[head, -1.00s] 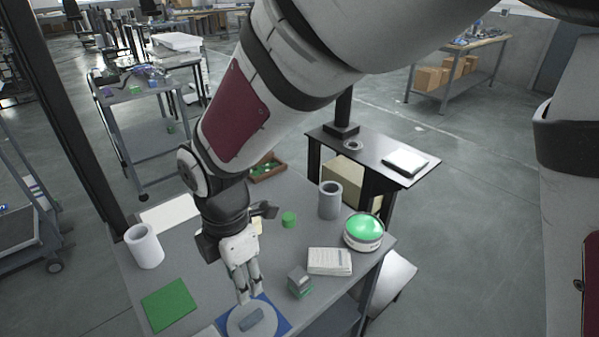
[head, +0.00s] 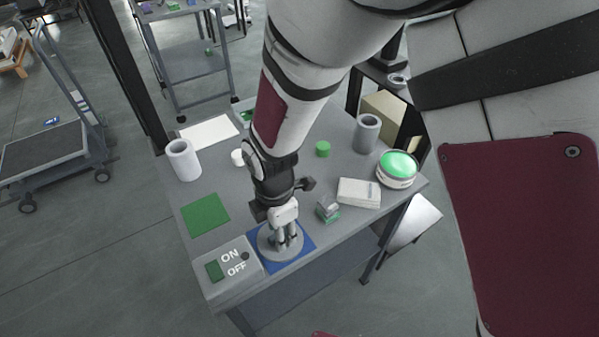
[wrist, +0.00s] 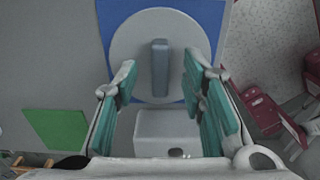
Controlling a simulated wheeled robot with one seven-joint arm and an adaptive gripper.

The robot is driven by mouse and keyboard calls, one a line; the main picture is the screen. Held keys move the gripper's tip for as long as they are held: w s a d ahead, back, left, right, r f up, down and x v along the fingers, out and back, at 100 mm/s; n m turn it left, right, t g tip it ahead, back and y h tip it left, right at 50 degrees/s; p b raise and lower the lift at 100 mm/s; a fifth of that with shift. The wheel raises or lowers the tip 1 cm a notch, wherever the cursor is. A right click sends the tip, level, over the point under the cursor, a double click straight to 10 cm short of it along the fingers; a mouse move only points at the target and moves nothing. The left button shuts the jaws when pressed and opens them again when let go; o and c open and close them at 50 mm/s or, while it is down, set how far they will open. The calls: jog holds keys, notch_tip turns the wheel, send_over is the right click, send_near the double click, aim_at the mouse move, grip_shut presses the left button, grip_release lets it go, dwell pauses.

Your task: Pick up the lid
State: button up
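The lid (head: 267,247) is a round grey disc with a raised bar handle. It lies on a blue square (head: 305,246) near the front of the grey table. In the wrist view, the lid (wrist: 135,45) is at the top centre, with its upright handle (wrist: 160,67) between the two fingers. My gripper (head: 286,243) points down over the lid, and its fingers partly hide the handle in the head view. In the wrist view, my gripper (wrist: 160,88) is open, with a gap on both sides of the handle.
An ON/OFF switch box (head: 233,268) stands left of the lid and a green square (head: 205,214) lies behind it. A small grey-green block (head: 328,209), a white box (head: 359,193), a green-domed button (head: 398,166) and a grey cylinder (head: 367,133) stand to the right and behind.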

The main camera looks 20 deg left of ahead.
jog(key=shift+f, duration=0.35)
jog(key=shift+c, duration=0.6)
grip_shut()
